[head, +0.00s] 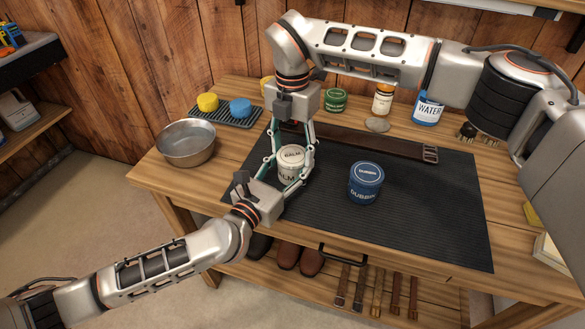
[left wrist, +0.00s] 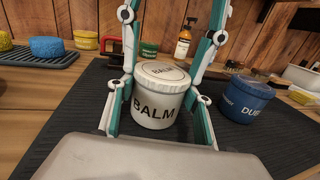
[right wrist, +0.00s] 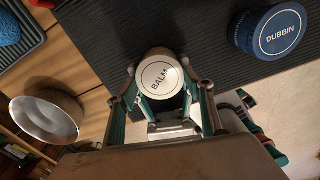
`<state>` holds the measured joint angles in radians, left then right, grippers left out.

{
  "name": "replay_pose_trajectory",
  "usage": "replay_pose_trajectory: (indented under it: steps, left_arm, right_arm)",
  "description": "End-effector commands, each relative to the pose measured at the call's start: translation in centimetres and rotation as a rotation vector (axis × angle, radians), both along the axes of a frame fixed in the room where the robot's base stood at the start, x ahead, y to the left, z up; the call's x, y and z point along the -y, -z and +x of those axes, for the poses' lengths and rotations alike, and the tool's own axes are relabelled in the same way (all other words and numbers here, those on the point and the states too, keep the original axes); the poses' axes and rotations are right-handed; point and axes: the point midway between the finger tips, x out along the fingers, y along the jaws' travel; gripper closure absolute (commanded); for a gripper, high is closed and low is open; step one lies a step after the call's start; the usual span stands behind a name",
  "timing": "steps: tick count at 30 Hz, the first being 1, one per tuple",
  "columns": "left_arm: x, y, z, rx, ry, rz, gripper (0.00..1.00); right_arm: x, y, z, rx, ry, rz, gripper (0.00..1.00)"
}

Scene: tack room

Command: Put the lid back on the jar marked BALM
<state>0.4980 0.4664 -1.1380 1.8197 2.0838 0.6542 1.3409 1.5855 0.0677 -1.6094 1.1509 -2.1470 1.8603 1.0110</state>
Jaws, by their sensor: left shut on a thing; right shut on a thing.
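The white BALM jar (head: 289,177) stands upright on the dark mat, and its label faces me in the left wrist view (left wrist: 152,112). Its white lid (head: 291,155), also marked BALM, is on top of the jar; it shows from above in the right wrist view (right wrist: 160,76). I cannot tell whether it is fully seated. My left gripper (left wrist: 157,110) is shut on the jar body from the near side. My right gripper (head: 291,150) reaches down from above and is shut on the lid, one finger on each side.
A blue DUBBIN jar (head: 366,186) stands right of the BALM jar on the mat (head: 430,215). A strap (head: 385,146) lies behind. A metal bowl (head: 186,143) and a rack with yellow (head: 207,102) and blue (head: 240,108) sponges are left.

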Motion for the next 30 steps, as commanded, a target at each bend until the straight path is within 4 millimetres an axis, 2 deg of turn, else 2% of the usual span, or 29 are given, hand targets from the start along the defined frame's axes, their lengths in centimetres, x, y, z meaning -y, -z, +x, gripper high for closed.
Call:
replay_pose_trajectory:
  steps: [3, 7, 8, 10, 23, 26, 30]
  left_arm:
    - [0.0, 0.0, 0.0, 0.0, 0.0, 0.0, 1.0]
    - [0.0, 0.0, 0.0, 0.0, 0.0, 0.0, 1.0]
    - [0.0, 0.0, 0.0, 0.0, 0.0, 0.0, 1.0]
    - [0.0, 0.0, 0.0, 0.0, 0.0, 0.0, 1.0]
    - [0.0, 0.0, 0.0, 0.0, 0.0, 0.0, 1.0]
    - [0.0, 0.0, 0.0, 0.0, 0.0, 0.0, 1.0]
    - [0.0, 0.0, 0.0, 0.0, 0.0, 0.0, 1.0]
  right_arm:
    - [0.0, 0.1, 0.0, -0.001, 0.157, -0.001, 0.74]
    - [0.0, 0.1, 0.0, -0.001, 0.144, -0.001, 0.74]
    - [0.0, 0.1, 0.0, -0.001, 0.144, -0.001, 0.46]
    - [0.0, 0.1, 0.0, -0.001, 0.143, -0.001, 0.29]
    - [0.0, -0.5, 0.1, 0.001, 0.141, 0.0, 0.29]
    - [0.0, -1.8, 0.1, 0.004, 0.141, 0.0, 0.29]
    - [0.0, -4.5, 0.1, 0.006, 0.142, 0.0, 0.29]
